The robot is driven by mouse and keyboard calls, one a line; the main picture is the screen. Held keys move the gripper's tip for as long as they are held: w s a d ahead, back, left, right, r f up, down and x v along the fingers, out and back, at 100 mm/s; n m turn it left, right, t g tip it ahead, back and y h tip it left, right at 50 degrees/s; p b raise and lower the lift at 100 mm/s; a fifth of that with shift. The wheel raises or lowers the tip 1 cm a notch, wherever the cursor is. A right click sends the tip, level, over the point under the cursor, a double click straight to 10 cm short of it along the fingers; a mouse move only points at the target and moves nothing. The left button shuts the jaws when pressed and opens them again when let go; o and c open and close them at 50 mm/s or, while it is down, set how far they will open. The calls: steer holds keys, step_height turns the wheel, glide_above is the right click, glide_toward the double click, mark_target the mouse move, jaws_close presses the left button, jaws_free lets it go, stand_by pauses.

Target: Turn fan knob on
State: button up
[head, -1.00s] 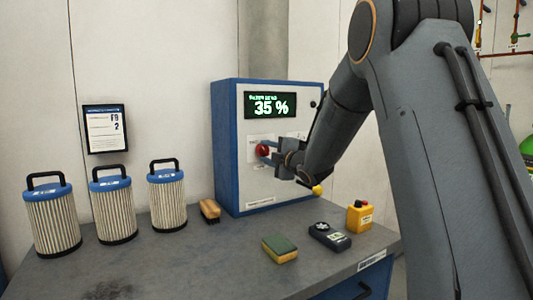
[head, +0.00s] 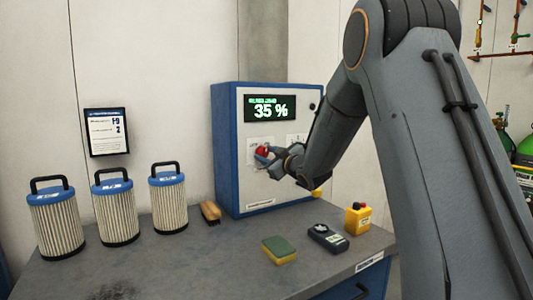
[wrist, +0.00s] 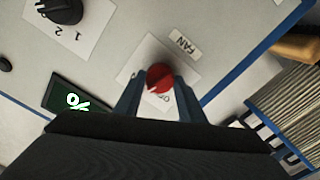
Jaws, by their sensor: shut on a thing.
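The red fan knob (head: 262,152) is on the front of a grey and blue control box (head: 228,150). In the wrist view the red knob (wrist: 159,77) sits on a white plate under a "FAN" label (wrist: 184,44). My gripper (head: 268,156) is at the knob, and in the wrist view its two blue-grey fingers (wrist: 158,98) are on either side of it, shut on it. Part of the knob's plate lettering is hidden behind the knob and fingers. The box display (head: 270,108) reads 35 %.
A black selector knob (wrist: 62,10) marked 1 and 2 is on the same panel. Several blue-topped filter cartridges (head: 117,210) stand left on the bench (head: 190,262). A brush (head: 210,212), sponge (head: 279,250), dark meter (head: 328,237) and yellow button box (head: 357,218) lie on it.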

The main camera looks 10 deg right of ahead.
steer(key=m+p, duration=0.2)
steer(key=m, duration=0.3)
steer(key=shift+m, duration=0.4)
stand_by(0.4)
steer(key=o, duration=1)
steer(key=shift+o, duration=0.2)
steer(key=b+v, duration=0.1)
steer(key=v, duration=0.6)
steer(key=shift+s, duration=0.35)
steer(key=shift+d, duration=0.1)
